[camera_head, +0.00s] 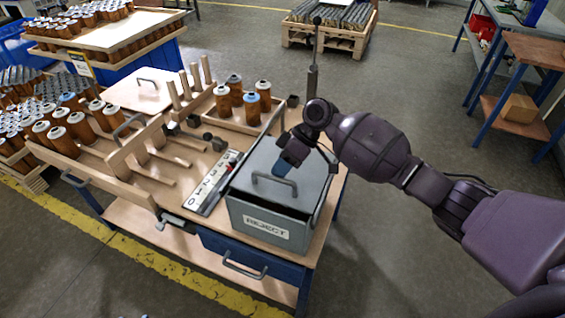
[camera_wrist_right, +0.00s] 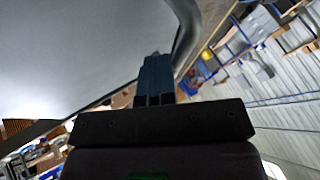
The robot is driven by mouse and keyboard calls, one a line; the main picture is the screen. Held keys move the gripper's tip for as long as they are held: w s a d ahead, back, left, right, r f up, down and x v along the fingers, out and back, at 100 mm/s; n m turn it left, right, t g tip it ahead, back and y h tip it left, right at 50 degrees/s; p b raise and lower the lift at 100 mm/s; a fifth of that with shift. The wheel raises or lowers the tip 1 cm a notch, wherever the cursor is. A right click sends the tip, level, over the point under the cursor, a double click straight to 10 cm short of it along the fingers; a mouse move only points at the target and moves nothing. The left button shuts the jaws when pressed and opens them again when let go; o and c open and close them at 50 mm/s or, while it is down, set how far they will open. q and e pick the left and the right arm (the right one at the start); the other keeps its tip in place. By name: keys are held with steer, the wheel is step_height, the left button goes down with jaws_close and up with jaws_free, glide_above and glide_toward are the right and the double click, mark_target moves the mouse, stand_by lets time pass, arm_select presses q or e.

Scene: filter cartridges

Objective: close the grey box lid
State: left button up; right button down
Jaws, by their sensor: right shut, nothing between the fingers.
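The grey box (camera_head: 250,217) with a REJECT label stands at the right front of the wooden workbench. A bar handle (camera_head: 275,188) is on the lid. My right gripper (camera_head: 282,168) is shut and empty, its blue fingers pointing down over the lid behind the handle; contact cannot be told. In the right wrist view, the shut fingers (camera_wrist_right: 155,78) are in front of the grey lid surface (camera_wrist_right: 80,45). My left gripper is not in view.
Left of the box is a lettered strip (camera_head: 212,183). Several orange cartridges (camera_head: 235,90) stand in a wooden tray behind it. A wooden rack (camera_head: 130,165) fills the bench's left part. The floor right of the bench is clear.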

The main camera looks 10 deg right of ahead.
steer(key=shift+s+a+r+p, duration=0.15)
steer(key=shift+s+a+p, duration=0.35)
steer(key=shift+s, duration=0.3)
steer(key=shift+s+a+p, duration=0.3)
steer(key=shift+s+a, duration=0.2)
steer(key=shift+s, duration=0.15)
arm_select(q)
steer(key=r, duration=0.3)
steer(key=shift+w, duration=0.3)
arm_select(e)
steer(key=shift+f, duration=0.2)
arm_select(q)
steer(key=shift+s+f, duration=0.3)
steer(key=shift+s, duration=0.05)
arm_select(e)
steer(key=shift+s+a+f, duration=0.1)
steer(key=shift+s, duration=0.05)
